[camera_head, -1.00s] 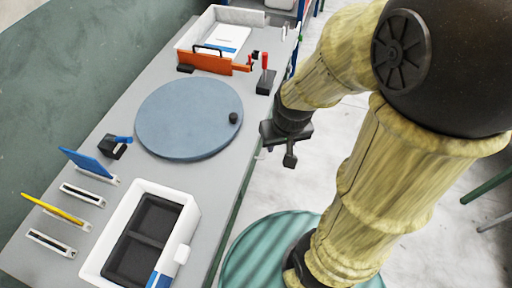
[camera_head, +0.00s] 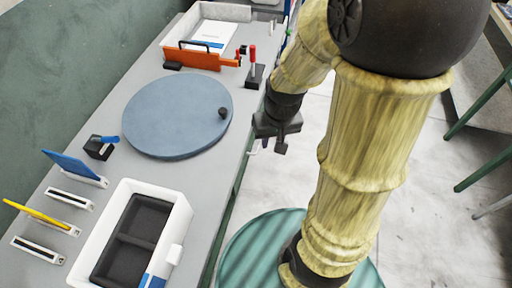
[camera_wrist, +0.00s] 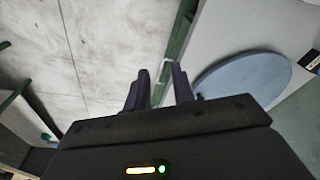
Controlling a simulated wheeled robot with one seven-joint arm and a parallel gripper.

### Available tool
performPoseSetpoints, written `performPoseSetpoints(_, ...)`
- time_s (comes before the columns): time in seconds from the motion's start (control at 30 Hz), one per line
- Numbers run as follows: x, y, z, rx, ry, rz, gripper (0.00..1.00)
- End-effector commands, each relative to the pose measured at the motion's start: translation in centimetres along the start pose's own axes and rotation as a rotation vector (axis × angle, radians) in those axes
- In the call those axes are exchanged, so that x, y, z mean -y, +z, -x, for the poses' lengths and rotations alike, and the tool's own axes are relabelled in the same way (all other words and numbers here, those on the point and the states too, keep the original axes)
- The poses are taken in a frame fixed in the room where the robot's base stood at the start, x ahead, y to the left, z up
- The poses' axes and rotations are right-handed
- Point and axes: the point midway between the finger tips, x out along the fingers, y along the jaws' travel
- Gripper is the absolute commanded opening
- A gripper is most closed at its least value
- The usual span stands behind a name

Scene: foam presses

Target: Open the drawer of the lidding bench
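The grey lidding bench (camera_head: 67,160) runs along the left of the head view, and its top corner also shows in the wrist view (camera_wrist: 235,45). My gripper (camera_head: 279,146) hangs just beyond the bench's right edge, beside the round blue disc. In the wrist view my gripper (camera_wrist: 160,90) has its two dark fingers apart with nothing between them. A small pale piece, perhaps a drawer handle (camera_head: 254,149), sticks out at the bench edge close to the fingers. The drawer front is hidden below the bench top. I cannot tell whether the gripper touches the handle.
On the bench are the blue disc (camera_head: 175,115), a white tray with dark compartments (camera_head: 181,215), an orange piece (camera_head: 200,60), a red-handled tool (camera_head: 252,75) and slotted holders (camera_head: 70,199). Pale floor (camera_head: 440,210) is clear to the right; green legs (camera_head: 480,100) stand farther right.

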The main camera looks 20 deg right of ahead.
Motion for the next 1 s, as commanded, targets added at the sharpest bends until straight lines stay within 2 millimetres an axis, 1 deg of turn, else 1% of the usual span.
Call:
performPoseSetpoints(0.03, -0.7, -0.3, -3.3, 0.037, -0.020, -0.028, 0.25)
performPoseSetpoints(0.1, -1.3, -0.8, -6.0, 0.083, -0.058, -0.055, 0.25)
performPoseSetpoints(0.27, -2.5, -2.1, -11.8, 0.169, -0.176, -0.120, 0.25)
performPoseSetpoints(0.3, -2.8, -2.4, -13.2, 0.187, -0.211, -0.136, 0.25)
performPoseSetpoints(0.5, -4.7, -4.4, -19.9, 0.232, -0.422, -0.220, 0.25)
performPoseSetpoints(0.7, -7.2, -6.7, -25.9, 0.201, -0.673, -0.303, 0.25)
performPoseSetpoints(0.77, -8.2, -7.5, -27.5, 0.175, -0.752, -0.327, 0.25)
performPoseSetpoints(0.87, -10.2, -8.8, -29.9, 0.111, -0.887, -0.368, 0.25)
performPoseSetpoints(0.97, -12.7, -10.1, -32.0, 0.023, -1.021, -0.407, 0.25)
performPoseSetpoints(1.0, -13.9, -10.5, -32.7, -0.019, -1.072, -0.422, 0.25)
